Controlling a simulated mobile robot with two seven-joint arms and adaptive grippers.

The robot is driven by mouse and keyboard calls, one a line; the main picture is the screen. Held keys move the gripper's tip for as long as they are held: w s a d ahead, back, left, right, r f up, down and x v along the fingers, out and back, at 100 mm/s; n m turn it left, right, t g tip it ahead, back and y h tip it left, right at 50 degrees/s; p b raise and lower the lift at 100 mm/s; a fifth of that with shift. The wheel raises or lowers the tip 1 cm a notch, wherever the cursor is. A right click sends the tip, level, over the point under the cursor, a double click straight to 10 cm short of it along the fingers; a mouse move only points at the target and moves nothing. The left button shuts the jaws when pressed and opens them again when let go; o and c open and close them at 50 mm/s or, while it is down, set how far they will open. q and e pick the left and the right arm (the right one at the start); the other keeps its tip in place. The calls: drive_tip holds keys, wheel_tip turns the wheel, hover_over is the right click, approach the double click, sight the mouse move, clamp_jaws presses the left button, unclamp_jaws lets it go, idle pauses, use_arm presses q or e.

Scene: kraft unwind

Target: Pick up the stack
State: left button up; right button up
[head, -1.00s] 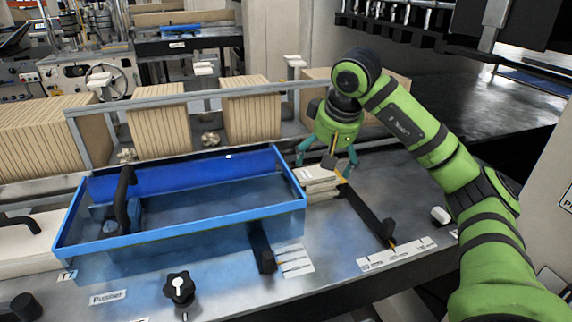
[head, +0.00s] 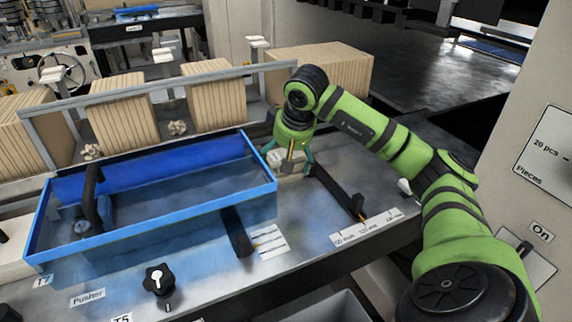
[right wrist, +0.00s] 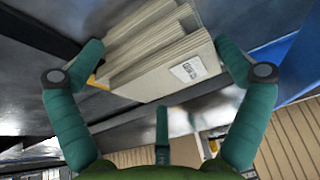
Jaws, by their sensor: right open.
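The stack (right wrist: 160,55) is several flat cream-coloured pieces with a small printed label on one face. In the right wrist view it lies between the spread fingers of my right gripper (right wrist: 160,78). In the head view the stack (head: 290,162) sits on the metal table just right of the blue tray, partly hidden by the gripper. My right gripper (head: 293,158) is open and comes down around the stack from above. Whether the fingers touch its sides I cannot tell. My left gripper is not in view.
The blue-rimmed tray (head: 150,221) stands close to the left of the stack. A dark bar (head: 338,190) lies to its right. A rail (head: 165,83) and rows of brown packs (head: 215,102) stand behind. A black knob (head: 159,280) is at the front.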

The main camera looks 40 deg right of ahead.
drive_tip(key=shift+a, duration=0.1)
drive_tip(key=c, duration=1.2)
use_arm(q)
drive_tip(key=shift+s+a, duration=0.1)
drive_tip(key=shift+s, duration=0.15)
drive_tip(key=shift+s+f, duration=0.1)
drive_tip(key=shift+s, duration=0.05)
use_arm(e)
drive_tip(key=shift+r, duration=0.1)
